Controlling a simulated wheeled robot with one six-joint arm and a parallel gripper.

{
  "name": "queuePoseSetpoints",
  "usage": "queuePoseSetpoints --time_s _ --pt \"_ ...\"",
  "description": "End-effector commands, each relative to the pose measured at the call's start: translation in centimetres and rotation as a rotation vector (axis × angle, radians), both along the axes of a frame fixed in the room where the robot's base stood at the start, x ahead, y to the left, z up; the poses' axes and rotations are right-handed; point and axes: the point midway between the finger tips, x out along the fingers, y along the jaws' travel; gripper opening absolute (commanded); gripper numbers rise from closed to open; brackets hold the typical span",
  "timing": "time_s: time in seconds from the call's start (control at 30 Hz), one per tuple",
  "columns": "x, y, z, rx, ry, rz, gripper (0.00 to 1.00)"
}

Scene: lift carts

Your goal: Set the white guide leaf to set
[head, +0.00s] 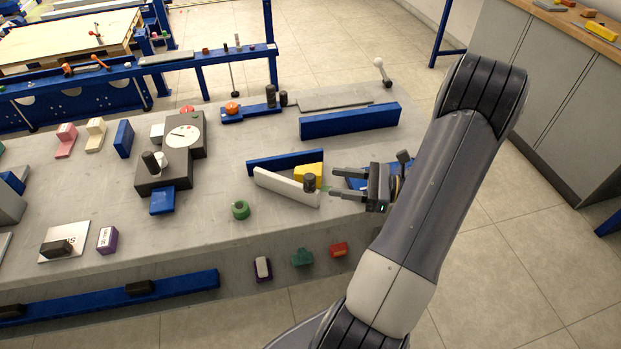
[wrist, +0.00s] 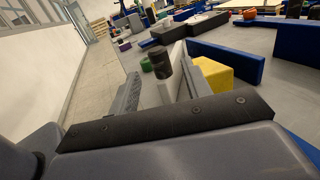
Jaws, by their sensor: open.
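The white guide leaf (head: 285,187) is a long white bar lying at a slant on the grey cart top in the head view. A dark cylindrical knob (head: 310,182) stands near its right end. A yellow block (head: 310,171) sits just behind that end, and a blue bar (head: 285,161) lies behind the leaf. My gripper (head: 333,184) is open and points left, its fingertips close to the knob. In the wrist view the knob (wrist: 161,62) and the yellow block (wrist: 213,75) show just ahead of the jaws. I cannot tell whether the knob is between the fingers.
A dark box with a white dial (head: 183,136) and a blue block (head: 162,201) are to the left. The cart's front edge is close by.

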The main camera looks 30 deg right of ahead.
Motion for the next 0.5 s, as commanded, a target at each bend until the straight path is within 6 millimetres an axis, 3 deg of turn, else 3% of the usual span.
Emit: queuePoseSetpoints --time_s 0.23,0.5 --pt "2.9 3.6 0.1 -0.001 0.001 0.006 0.46" --pt "4.6 5.6 0.0 -0.002 0.001 0.002 0.46"
